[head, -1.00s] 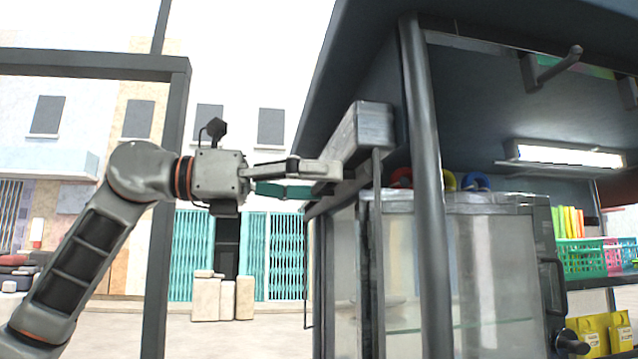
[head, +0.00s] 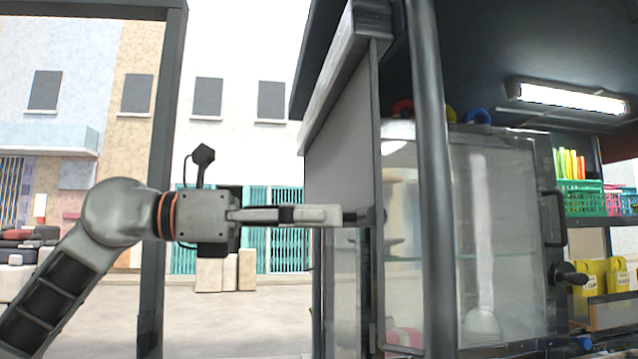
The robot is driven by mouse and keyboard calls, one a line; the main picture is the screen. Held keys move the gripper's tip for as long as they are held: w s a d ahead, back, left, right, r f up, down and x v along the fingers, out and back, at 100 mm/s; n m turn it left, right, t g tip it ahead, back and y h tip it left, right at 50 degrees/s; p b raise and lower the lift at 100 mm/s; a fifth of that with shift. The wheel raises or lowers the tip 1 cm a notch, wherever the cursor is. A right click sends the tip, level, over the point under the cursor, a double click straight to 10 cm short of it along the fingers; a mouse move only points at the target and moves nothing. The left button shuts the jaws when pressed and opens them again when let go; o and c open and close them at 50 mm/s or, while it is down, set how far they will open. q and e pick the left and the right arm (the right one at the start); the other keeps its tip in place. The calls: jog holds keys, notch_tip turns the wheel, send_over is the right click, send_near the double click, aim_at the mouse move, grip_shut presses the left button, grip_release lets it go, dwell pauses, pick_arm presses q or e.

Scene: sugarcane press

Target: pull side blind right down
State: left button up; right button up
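The side blind (head: 342,165) is a grey panel hanging partway down from its long grey casing (head: 335,75) under the roof edge at the stall's left side. My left gripper (head: 368,216) is at the blind's lower edge, with its fingers pointing right and level. The fingers look closed together on that edge; the exact grip is partly hidden by the near finger. Below the blind the side is open down to the glass. My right gripper is not in view.
A dark upright post (head: 430,180) stands right of the blind, in front of the glass cabinet (head: 495,240). Another dark post (head: 160,200) rises behind my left arm. Free air lies below my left gripper.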

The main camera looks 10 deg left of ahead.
pick_arm(q)
notch_tip(320, 180, down, 10)
jog(key=b, duration=0.2)
jog(key=shift+w+r, duration=0.15)
jog(key=shift+r, duration=0.05)
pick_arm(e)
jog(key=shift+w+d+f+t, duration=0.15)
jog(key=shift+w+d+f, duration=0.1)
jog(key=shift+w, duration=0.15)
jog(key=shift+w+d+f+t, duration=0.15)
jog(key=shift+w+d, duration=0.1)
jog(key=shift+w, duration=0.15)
pick_arm(q)
jog(key=shift+f, duration=0.1)
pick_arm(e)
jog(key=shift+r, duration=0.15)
pick_arm(q)
jog(key=o, duration=1.3)
jog(key=shift+c, duration=0.2)
jog(key=shift+a, duration=0.1)
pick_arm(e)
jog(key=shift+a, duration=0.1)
pick_arm(q)
jog(key=v, duration=1.2)
